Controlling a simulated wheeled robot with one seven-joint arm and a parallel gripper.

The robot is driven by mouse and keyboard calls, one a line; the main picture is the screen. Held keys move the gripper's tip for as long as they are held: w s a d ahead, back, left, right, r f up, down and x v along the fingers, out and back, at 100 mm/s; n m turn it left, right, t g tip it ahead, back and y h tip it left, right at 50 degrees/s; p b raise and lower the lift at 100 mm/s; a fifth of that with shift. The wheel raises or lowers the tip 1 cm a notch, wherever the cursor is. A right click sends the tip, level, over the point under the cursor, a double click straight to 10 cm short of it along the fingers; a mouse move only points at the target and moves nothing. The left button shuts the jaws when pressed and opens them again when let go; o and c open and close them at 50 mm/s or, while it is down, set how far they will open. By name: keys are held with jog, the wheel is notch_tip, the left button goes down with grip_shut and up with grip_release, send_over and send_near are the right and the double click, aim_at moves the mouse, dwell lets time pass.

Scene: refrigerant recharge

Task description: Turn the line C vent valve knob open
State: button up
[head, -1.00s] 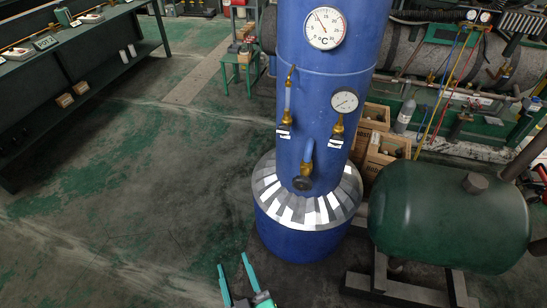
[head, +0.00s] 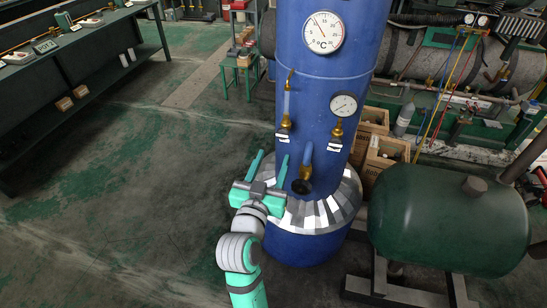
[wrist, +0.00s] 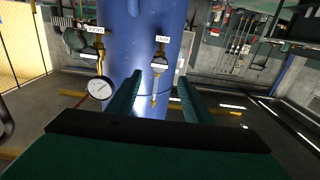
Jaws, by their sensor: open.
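A tall blue cylinder (head: 325,80) carries several brass fittings. The left fitting, a valve (head: 285,122) with a thin upright tube and a white tag (head: 283,135), matches the valve (wrist: 158,66) under the "VENT" label (wrist: 162,39) in the wrist view, where the scene looks upside down. No line letter is readable. My gripper (head: 271,160) is open and empty, in front of the cylinder's lower left, below that valve in the head view. In the wrist view, my fingers (wrist: 160,82) point toward the cylinder, with the vent valve between their tips in the picture, apparently not touching.
A pressure gauge (head: 343,105) sits right of the valve. A lower valve with a black knob (head: 301,186) is close right of my gripper. A silver skirt (head: 325,212) rings the cylinder. A green tank (head: 450,215) stands at right; the floor at left is clear.

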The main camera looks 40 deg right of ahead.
aim_at(282, 136)
jog(key=shift+x, duration=4.7)
jog(key=shift+s+d, duration=0.1)
jog(key=c, duration=1.1)
jog(key=shift+o, duration=0.2)
jog(key=n, duration=0.3)
jog(key=shift+n, duration=0.7)
jog(key=n, duration=0.4)
jog(key=shift+n, duration=0.3)
